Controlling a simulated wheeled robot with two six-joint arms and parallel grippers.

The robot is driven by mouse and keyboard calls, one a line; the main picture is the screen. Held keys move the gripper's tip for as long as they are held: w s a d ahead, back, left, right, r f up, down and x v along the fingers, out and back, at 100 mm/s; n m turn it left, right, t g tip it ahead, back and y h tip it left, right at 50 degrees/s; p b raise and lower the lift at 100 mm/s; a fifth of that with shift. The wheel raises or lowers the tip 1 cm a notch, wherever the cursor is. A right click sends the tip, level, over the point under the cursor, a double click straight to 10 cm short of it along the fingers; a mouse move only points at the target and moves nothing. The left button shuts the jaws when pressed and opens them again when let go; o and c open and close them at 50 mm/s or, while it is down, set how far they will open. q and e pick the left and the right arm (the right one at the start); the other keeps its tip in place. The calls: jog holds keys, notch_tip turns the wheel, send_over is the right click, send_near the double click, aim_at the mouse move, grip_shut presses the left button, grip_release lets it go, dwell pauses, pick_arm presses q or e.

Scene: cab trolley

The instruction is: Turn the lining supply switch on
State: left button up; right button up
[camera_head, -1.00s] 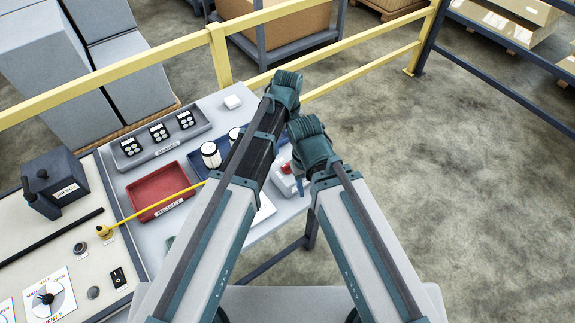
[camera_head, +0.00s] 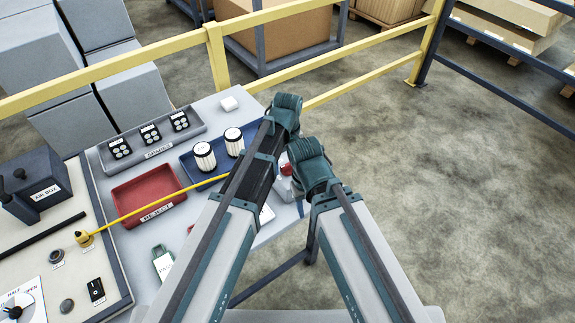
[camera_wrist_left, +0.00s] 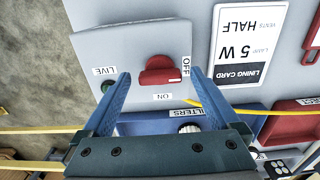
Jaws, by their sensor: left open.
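The lining supply switch is a red rotary knob (camera_wrist_left: 160,71) on a light grey box (camera_wrist_left: 130,45) in the left wrist view. Labels OFF, ON and LIVE surround it. The knob lies crosswise in the picture, its pale mark on the side toward OFF. A dark green lamp (camera_wrist_left: 107,87) sits by LIVE. My left gripper (camera_wrist_left: 160,74) is open, one finger on each side of the knob; I cannot tell if they touch it. In the head view, part of the switch box (camera_head: 284,188) shows behind my arms. My right gripper is not visible.
The lining card (camera_wrist_left: 248,45) reads lamp 5 W, vents half. A yellow line crosses from a yellow plug (camera_head: 83,238). A yellow rail (camera_head: 150,58) runs behind.

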pick_arm(q)
jog(key=c, duration=1.4)
jog(key=shift+m, duration=0.3)
jog(key=m, duration=0.3)
jog(key=shift+m, duration=0.4)
jog(key=m, duration=0.4)
jog(key=shift+m, duration=0.3)
jog(key=m, duration=0.4)
jog(key=shift+m, duration=2.4)
